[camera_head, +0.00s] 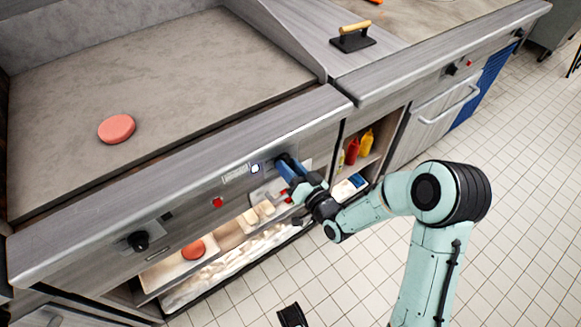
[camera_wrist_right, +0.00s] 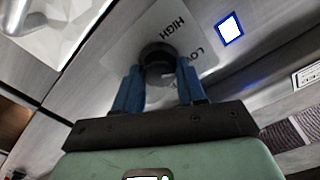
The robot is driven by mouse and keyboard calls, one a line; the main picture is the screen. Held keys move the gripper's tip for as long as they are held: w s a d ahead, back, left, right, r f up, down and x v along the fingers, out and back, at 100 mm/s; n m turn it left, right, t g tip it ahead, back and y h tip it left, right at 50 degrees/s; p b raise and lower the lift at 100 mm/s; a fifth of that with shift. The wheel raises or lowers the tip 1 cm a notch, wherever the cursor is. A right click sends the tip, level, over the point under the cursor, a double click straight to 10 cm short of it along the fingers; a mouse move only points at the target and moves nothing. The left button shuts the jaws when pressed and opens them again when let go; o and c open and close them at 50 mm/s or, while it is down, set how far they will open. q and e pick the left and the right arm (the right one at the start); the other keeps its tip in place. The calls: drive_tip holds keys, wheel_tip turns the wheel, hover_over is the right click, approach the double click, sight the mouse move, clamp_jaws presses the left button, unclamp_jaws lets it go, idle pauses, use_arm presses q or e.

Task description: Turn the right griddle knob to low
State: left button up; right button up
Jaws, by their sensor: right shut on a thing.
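The right griddle knob (camera_wrist_right: 157,55) is dark and round, on the metal front panel. A light plate behind it reads HIGH and LOW; a third label is partly hidden by my gripper. My right gripper (camera_wrist_right: 158,78) has its blue fingers on either side of the knob, shut on it. In the head view the right gripper (camera_head: 289,168) reaches the panel from the right and mostly hides the knob. The knob's pointer cannot be made out.
A small white, blue-edged square (camera_head: 255,168) sits beside the knob, with a red button (camera_head: 217,203) farther left. The left knob (camera_head: 138,241) is black. A patty (camera_head: 116,129) lies on the griddle (camera_head: 190,75). An open shelf with food is below; red and yellow bottles stand right.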

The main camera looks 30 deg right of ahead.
drive_tip(key=shift+w+r, duration=0.15)
drive_tip(key=shift+r, duration=0.1)
drive_tip(key=o, duration=0.9)
drive_tip(key=shift+o, duration=0.6)
drive_tip(key=shift+w+f, duration=0.1)
drive_tip(key=shift+f, duration=0.05)
use_arm(q)
drive_tip(key=s+d+r+g+h+p, duration=0.1)
drive_tip(key=s+d+r+g+p, duration=0.1)
drive_tip(key=s+r+p, duration=0.5)
drive_tip(key=shift+s+d+r+m+g+p, duration=0.3)
drive_tip(key=shift+r+g+p, duration=0.2)
drive_tip(key=shift+r+p, duration=1.25)
use_arm(e)
drive_tip(key=s+d, duration=0.1)
drive_tip(key=s, duration=1.2)
drive_tip(key=shift+s, duration=0.2)
use_arm(q)
drive_tip(key=shift+f, duration=0.15)
use_arm(e)
drive_tip(key=shift+f, duration=0.1)
